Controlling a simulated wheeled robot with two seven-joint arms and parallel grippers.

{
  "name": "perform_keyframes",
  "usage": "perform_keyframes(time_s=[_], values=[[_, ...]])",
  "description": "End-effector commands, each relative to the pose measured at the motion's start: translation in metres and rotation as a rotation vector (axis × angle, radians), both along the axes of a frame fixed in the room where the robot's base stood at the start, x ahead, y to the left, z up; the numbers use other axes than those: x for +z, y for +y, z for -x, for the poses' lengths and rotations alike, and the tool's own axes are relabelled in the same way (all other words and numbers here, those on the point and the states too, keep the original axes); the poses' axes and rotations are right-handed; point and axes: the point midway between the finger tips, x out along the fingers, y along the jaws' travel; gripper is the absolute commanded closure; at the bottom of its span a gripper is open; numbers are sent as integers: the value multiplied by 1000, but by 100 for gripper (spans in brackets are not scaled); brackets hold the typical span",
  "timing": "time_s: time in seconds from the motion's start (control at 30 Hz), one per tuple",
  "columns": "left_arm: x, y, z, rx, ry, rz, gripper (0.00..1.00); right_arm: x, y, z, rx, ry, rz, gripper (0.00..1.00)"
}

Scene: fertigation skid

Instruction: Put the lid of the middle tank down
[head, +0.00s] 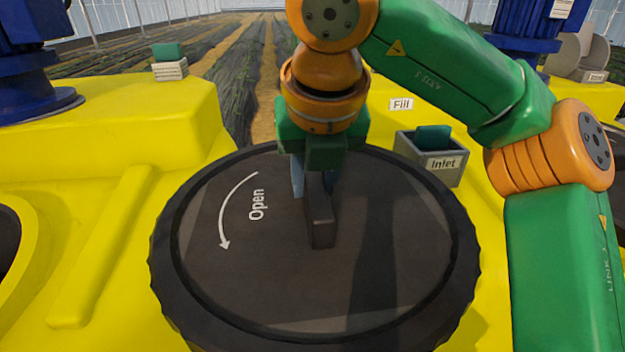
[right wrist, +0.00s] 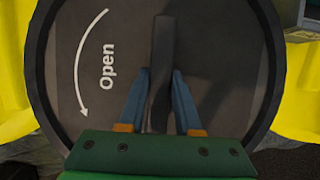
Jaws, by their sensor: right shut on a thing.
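The lid (head: 400,255) of the middle tank is a large black disc with a ribbed rim, a white curved arrow and the word "Open". A raised bar handle (head: 320,228) stands across its middle. My right gripper (head: 312,190) is over the lid with its fingers on both sides of the handle, shut on it. The right wrist view also shows the blue fingers (right wrist: 160,95) on either side of the bar. The lid lies over the top of the yellow tank (head: 110,230); whether it touches the tank's neck is hidden. My left gripper is not in view.
A grey box marked "Inlet" (head: 444,164) with a green block in it stands just right of the lid. A "Fill" label (head: 401,104) is behind. Blue motor-like units (head: 35,60) stand at the back left and back right.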

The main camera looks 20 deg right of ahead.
Motion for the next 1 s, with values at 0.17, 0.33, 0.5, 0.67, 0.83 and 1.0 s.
perform_keyframes(time_s=[0.17, 0.33, 0.5, 0.67, 0.83, 1.0], values=[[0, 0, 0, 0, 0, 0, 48, -1, 1, 0, 1, 4, -1, 38], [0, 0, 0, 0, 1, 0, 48, -1, 1, 0, 2, 4, 0, 38], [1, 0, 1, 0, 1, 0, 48, 6, 1, 2, 2, 2, 0, 38], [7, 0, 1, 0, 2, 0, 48, 39, 5, 14, 0, -2, 1, 38], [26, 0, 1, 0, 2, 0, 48, 84, 10, 32, 1, -1, 2, 38], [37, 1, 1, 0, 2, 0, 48, 108, 13, 43, 2, 3, 2, 38]])
